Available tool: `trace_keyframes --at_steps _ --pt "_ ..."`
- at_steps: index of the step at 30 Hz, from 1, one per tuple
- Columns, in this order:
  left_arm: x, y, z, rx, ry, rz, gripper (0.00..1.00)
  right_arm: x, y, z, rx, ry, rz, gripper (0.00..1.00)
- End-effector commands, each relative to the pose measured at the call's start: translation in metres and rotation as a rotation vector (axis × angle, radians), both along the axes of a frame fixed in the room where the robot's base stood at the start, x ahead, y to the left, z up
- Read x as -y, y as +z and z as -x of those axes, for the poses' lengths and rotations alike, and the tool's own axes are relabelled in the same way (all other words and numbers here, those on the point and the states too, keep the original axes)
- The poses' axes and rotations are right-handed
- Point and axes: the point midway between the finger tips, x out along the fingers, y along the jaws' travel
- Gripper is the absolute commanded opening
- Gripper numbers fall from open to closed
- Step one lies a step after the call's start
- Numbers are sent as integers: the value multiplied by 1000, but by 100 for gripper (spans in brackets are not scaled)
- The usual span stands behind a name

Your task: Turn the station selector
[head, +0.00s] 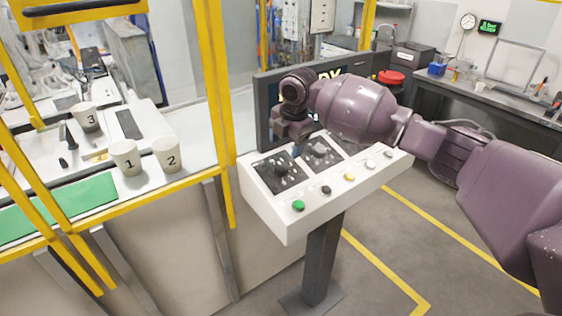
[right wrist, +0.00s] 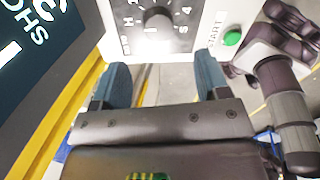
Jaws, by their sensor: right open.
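The station selector is a round dark knob (right wrist: 158,18) on a black plate with printed numbers and letters around it. In the head view, the knob (head: 281,169) is on the left black plate of the white sloped console. My right gripper (head: 295,143) is above the console's back left part, pointing down. In the right wrist view, its two blue fingers (right wrist: 160,85) are wide apart and empty. The knob shows beyond the gap between them, apart from both fingertips. My left gripper is not seen in the head view.
A green START button (right wrist: 232,38) is beside the dial; it also shows on the console's front (head: 299,205), with several other buttons. A dark screen (head: 263,110) stands behind the console. Yellow fence posts (head: 222,120) and numbered cups (head: 126,157) are at left.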

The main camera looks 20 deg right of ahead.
Motion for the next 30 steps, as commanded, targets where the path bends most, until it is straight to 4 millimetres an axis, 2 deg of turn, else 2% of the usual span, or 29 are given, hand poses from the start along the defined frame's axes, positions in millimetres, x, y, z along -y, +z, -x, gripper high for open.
trace_keyframes --at_steps 6,13,18,27,30 --pt "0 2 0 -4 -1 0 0 -4 -38 -7 -3 -2 -1 69" --pt "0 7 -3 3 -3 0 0 -7 -67 -12 -1 -1 -1 69" --pt "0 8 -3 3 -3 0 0 -7 -77 -14 0 -2 1 69" --pt "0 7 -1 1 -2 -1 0 -7 -79 -14 1 -1 0 69" --pt "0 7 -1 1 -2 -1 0 -7 -79 -14 1 -1 0 55"
